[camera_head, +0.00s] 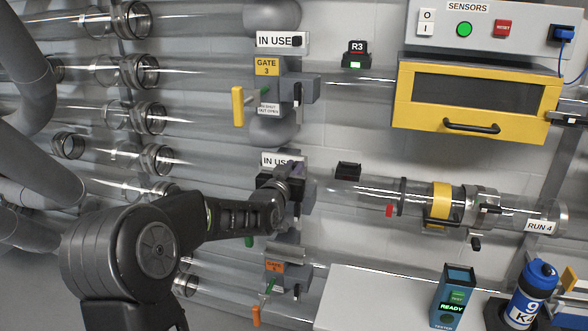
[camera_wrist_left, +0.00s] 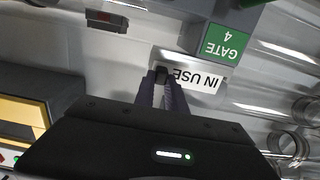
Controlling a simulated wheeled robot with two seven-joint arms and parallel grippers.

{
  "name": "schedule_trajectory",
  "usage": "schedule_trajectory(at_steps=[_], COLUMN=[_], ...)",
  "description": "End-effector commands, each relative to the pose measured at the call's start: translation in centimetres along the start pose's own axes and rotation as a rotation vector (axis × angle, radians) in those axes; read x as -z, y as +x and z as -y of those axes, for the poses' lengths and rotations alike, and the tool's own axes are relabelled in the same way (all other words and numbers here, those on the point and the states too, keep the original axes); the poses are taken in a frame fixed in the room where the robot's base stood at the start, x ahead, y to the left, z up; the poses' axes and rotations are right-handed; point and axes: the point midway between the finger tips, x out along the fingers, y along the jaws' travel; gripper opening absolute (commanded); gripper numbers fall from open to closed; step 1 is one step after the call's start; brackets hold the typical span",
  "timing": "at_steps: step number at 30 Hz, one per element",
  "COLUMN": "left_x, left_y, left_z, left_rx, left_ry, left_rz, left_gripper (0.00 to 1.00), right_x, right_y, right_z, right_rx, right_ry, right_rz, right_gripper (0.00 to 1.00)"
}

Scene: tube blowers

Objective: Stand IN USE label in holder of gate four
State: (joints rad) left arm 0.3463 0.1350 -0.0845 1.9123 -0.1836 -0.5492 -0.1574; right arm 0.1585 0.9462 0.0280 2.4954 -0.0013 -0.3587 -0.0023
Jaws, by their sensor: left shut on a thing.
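My left gripper (camera_head: 288,172) is shut on a white IN USE label (camera_head: 270,159) at gate four. In the left wrist view the finger pair (camera_wrist_left: 161,86) grips one end of the label (camera_wrist_left: 199,80), whose lettering shows upside down. The green GATE 4 plate (camera_wrist_left: 225,42) is close beside the label there. In the head view my gripper and wrist cover most of gate four. My right gripper is not in view.
Gate three (camera_head: 267,66) above carries its own IN USE label (camera_head: 281,41). The orange-tagged gate (camera_head: 276,266) is below. Clear tubes run alongside the gates. A small black module (camera_head: 348,170) is to the right, and a yellow-framed box (camera_head: 475,100) is at the upper right.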

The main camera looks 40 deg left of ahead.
Motion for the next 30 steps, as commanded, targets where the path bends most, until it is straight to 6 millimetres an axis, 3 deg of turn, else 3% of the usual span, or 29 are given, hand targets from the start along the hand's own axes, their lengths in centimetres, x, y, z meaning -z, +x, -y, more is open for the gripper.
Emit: schedule_trajectory(at_steps=[14, 15, 24, 30], left_x=[-0.50, -0.50, -0.42, -0.43], left_y=[0.02, 0.02, 0.02, 0.02], left_z=[0.00, -0.01, 0.01, 0.01], left_rx=[0.000, 0.000, 0.000, 0.000], left_ry=[0.000, 0.000, 0.000, 0.000], left_rz=[0.001, 0.001, 0.000, 0.001], left_gripper=[0.00, 0.16, 0.41, 0.41], right_x=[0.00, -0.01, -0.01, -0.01], right_y=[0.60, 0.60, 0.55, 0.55], right_z=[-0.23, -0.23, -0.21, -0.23], right_rx=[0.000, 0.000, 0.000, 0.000], right_ry=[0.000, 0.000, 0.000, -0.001], right_rz=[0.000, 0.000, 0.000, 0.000], right_gripper=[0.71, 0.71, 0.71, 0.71])
